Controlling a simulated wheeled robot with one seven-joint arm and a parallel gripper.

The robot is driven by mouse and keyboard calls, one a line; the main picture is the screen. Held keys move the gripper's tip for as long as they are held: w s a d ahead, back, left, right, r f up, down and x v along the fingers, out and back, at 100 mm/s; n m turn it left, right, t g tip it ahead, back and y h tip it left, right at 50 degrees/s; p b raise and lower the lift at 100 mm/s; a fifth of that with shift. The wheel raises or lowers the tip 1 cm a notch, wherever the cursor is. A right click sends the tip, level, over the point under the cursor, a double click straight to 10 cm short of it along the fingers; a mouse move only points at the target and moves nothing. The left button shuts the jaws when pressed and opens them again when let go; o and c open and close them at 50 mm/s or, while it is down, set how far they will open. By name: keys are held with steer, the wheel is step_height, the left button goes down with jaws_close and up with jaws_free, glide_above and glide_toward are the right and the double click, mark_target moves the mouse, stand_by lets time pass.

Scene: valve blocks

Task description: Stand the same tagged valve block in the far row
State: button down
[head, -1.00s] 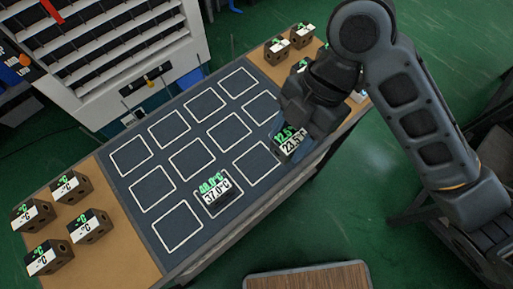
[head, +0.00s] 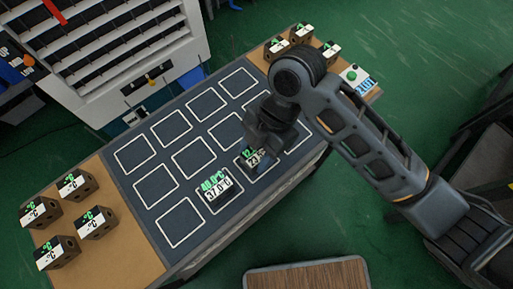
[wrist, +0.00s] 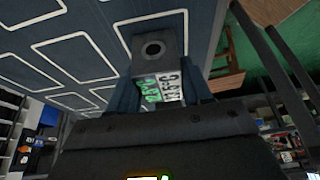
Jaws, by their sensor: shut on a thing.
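My gripper (head: 258,148) is shut on a dark valve block (head: 253,160) with a green-and-white readout, over the near row of the dark mat. In the head view its readout is partly covered by my gripper. In the wrist view the held block (wrist: 155,50) sits between the fingers, with a round port facing the camera; I cannot tell whether it touches the mat. Another valve block (head: 215,188), reading 40.0°C over 37.0°C, stands to its left in a near-row outline. The far-row outlines (head: 170,127), along the cabinet side, look empty.
Several blocks (head: 72,212) with "-°C" readouts stand on the wooden left end. More blocks (head: 301,34) and a green-button box (head: 351,74) are at the right end. A white cabinet (head: 125,50) stands beyond the table. The middle-row outlines (head: 193,158) look clear.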

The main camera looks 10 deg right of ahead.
steer(key=shift+f, duration=0.1)
steer(key=shift+c, duration=2.4)
jaws_free()
steer(key=shift+r, duration=0.3)
steer(key=b+v, duration=0.1)
steer(key=v, duration=1)
steer(key=shift+w+d+r, duration=0.2)
steer(key=shift+r, duration=0.1)
